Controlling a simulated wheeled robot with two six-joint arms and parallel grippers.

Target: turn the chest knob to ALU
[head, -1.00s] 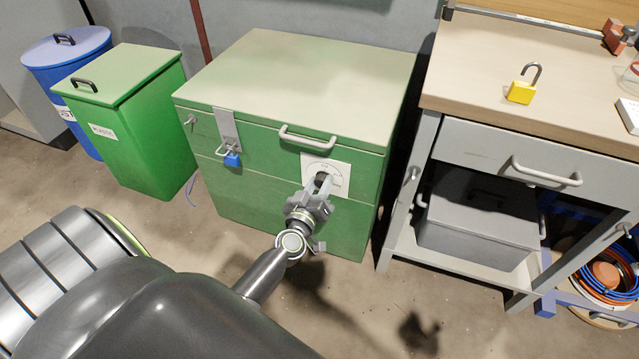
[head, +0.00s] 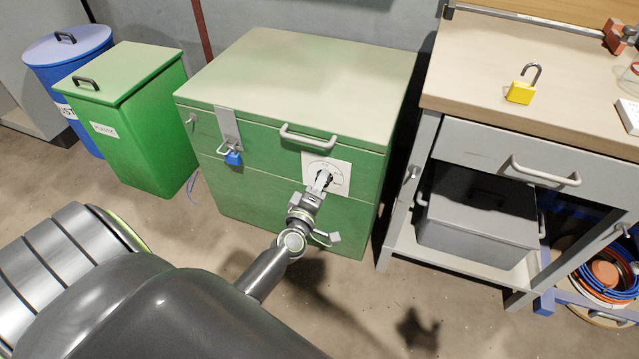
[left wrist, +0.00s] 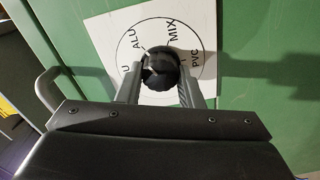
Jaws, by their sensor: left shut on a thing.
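The green chest (head: 240,185) stands in the middle of the head view. In the left wrist view the plate (left wrist: 103,30) carries the words ALU, MIX and PVC, and a partly covered label ending in U. The black round knob (left wrist: 160,65) sits at the plate's centre. A white mark on it seems to point up-left, near ALU; its exact alignment is unclear. My left gripper (head: 321,181) is shut on the knob, one finger on each side. My right gripper is not in view.
A blue padlock (head: 233,158) hangs on the chest's hasp. A green bin (head: 150,140) and a blue drum (head: 65,50) stand at the left. A workbench (head: 465,80) with a yellow padlock (head: 521,92) stands close at the right. Bare floor lies in front.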

